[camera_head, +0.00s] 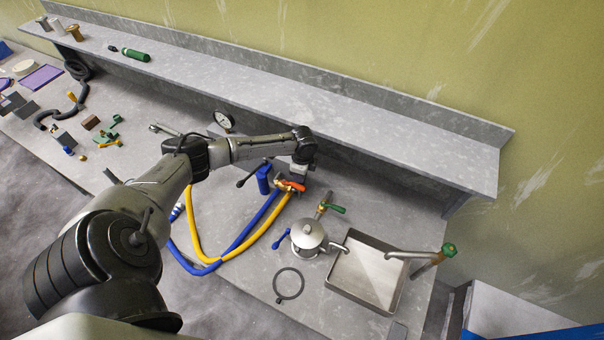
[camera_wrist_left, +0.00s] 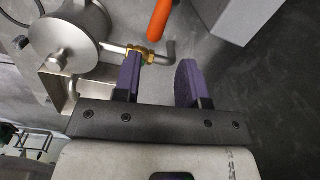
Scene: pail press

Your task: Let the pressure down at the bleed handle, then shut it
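An orange lever handle (camera_head: 292,185) shows beside my left gripper (camera_head: 297,177) in the head view. In the left wrist view the orange handle (camera_wrist_left: 160,18) stands just beyond the fingers, near a brass fitting (camera_wrist_left: 143,54) on a bent steel pipe. My left gripper (camera_wrist_left: 160,82) is open there, with its two purple fingers well apart and nothing seen held between them. A lidded steel pot (camera_head: 308,236) stands on the bench, with a blue handle (camera_head: 281,239) and a green handle (camera_head: 334,208) beside it. Which handle is the bleed is not marked. My right gripper is not in view.
A steel tray (camera_head: 368,272) sits right of the pot, near a pipe with a green knob (camera_head: 448,249). A black ring (camera_head: 289,284) lies in front. Yellow (camera_head: 192,222) and blue (camera_head: 246,233) hoses loop left. A raised shelf (camera_head: 330,118) runs behind.

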